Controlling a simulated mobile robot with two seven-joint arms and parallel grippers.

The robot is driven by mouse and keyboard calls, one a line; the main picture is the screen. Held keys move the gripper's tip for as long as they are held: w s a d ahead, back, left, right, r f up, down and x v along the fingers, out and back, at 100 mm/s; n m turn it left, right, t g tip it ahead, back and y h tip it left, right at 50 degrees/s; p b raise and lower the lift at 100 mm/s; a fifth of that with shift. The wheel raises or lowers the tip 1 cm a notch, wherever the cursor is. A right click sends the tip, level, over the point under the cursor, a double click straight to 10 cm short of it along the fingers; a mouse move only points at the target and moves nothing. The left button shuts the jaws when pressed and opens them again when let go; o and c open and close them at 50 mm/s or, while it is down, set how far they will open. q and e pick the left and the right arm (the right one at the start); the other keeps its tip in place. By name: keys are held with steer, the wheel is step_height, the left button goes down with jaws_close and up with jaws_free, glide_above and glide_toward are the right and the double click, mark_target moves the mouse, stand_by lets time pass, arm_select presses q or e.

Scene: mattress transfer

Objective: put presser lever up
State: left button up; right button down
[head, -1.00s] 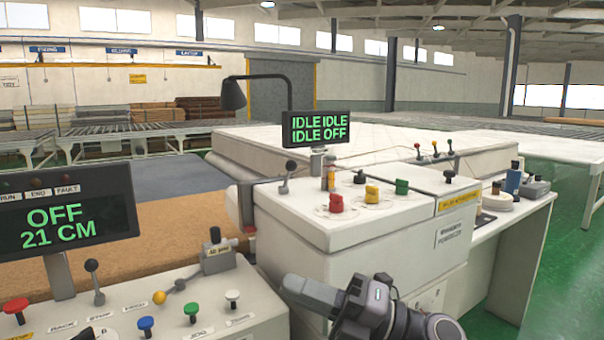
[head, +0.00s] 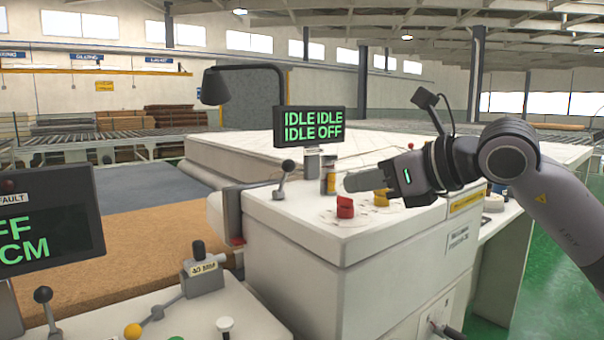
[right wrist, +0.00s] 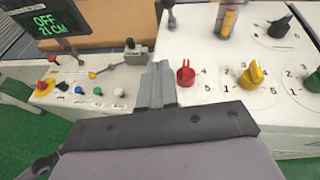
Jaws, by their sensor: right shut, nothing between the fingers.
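A black-knobbed lever (head: 284,178) stands on the back left of the white cabinet (head: 330,225), leaning slightly right at its top; part of it shows at the top edge of the right wrist view (right wrist: 170,18). No readable label marks it as the presser lever. My right gripper (head: 350,183) is shut and empty, reaching in from the right above the cabinet, right of the lever and apart from it. Its closed fingers also show in the right wrist view (right wrist: 159,80). My left gripper is not in view.
A red knob (head: 345,207) and a yellow knob (head: 381,197) sit under or beside my fingers. A yellow post (head: 328,177) and a display (head: 309,126) reading IDLE IDLE IDLE OFF stand behind. A lower console (head: 150,310) with another lever (head: 45,305) is at left.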

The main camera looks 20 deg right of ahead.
mark_target(285, 175)
steer(key=shift+w+d+r+h, duration=0.15)
steer(key=shift+d+r+h, duration=0.35)
steer(key=shift+d, duration=0.2)
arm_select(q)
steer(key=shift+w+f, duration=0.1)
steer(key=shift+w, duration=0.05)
